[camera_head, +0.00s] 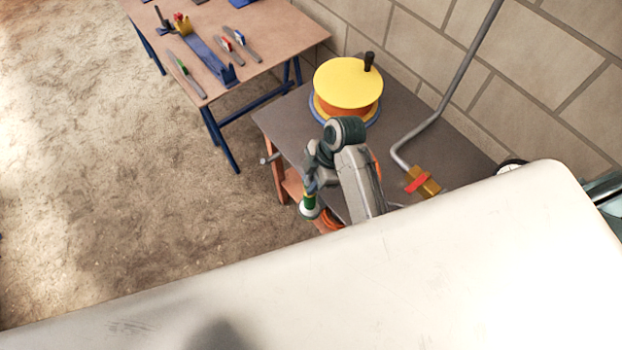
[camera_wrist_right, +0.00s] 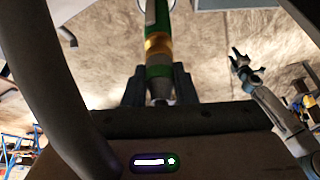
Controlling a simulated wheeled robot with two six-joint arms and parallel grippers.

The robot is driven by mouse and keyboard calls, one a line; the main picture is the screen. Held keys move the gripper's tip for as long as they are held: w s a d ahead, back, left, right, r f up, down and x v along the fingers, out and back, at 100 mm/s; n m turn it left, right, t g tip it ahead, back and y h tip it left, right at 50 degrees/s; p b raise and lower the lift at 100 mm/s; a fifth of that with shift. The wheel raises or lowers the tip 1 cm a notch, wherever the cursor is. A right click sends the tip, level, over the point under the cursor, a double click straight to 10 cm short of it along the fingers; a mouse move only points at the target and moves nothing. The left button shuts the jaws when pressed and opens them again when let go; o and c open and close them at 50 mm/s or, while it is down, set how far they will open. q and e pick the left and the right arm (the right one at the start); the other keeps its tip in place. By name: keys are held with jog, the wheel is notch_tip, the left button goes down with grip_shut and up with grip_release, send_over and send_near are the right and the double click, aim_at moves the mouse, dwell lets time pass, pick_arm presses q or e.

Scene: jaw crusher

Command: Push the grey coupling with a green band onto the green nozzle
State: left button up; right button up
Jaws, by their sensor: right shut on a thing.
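My right gripper (camera_head: 312,190) is low beside the near left edge of the dark table. It is shut on a slim piece with green, brass-coloured and grey parts, which I take to be the grey coupling with a green band (camera_head: 308,202). In the right wrist view the piece (camera_wrist_right: 159,62) stands out from between the dark fingers (camera_wrist_right: 160,88). I cannot tell a separate green nozzle from it, or whether anything touches its far end. My left gripper (camera_wrist_right: 240,64) shows small in the right wrist view, away to the right; its jaws are unclear.
A yellow-topped orange drum (camera_head: 347,83) stands on the dark table (camera_head: 425,150). A grey pipe (camera_head: 452,88) ends at a brass block with a red band (camera_head: 421,182). A wooden workbench (camera_head: 270,30) holds tools at upper left. A pale surface (camera_head: 330,280) fills the foreground.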

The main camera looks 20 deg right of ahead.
jog(key=shift+f, duration=0.55)
jog(key=o, duration=1.1)
